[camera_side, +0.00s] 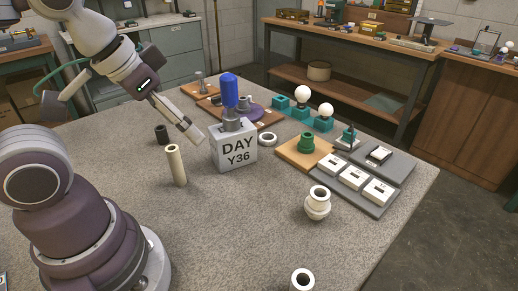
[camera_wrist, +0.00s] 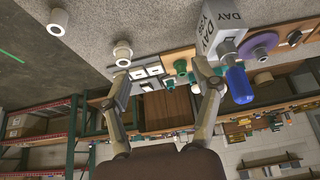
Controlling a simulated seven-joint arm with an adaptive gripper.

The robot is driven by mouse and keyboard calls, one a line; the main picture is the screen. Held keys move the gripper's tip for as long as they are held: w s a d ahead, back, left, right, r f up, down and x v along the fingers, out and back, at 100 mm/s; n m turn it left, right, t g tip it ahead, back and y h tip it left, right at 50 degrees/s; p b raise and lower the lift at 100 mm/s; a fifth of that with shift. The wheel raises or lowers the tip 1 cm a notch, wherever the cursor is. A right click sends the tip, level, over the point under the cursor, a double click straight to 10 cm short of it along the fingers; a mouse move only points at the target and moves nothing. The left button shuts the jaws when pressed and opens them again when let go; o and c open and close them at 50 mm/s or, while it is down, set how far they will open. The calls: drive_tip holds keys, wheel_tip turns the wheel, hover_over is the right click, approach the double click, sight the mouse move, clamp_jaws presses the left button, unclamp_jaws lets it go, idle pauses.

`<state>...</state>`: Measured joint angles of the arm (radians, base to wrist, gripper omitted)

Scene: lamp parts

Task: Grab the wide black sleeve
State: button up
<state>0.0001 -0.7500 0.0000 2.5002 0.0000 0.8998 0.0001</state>
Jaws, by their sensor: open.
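The wide black sleeve (camera_side: 161,135) is a short dark cylinder standing on the grey table, left of my gripper's fingertips in the side view. I cannot make it out in the wrist view. My gripper (camera_side: 193,133) is open and empty. It is tilted, with its fingers pointing down to the right, between the sleeve and the DAY Y36 block. In the wrist view its two fingers are spread apart (camera_wrist: 162,72), facing across the table toward the room, with nothing between them.
A tall cream tube (camera_side: 176,166) stands in front of the sleeve. The grey DAY Y36 block (camera_side: 234,157) holds an upright blue-topped part (camera_side: 230,92) to the right. A pale ring (camera_side: 267,139), white collar (camera_side: 317,203) and several trays lie farther right.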

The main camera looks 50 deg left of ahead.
drive_tip(key=shift+o, duration=0.2)
drive_tip(key=n+g+y, duration=0.4)
drive_tip(key=n, duration=1)
approach(160, 129)
drive_tip(key=x, duration=1.1)
drive_tip(key=shift+f, duration=0.15)
drive_tip(key=c, duration=1.1)
drive_tip(key=shift+c, duration=0.2)
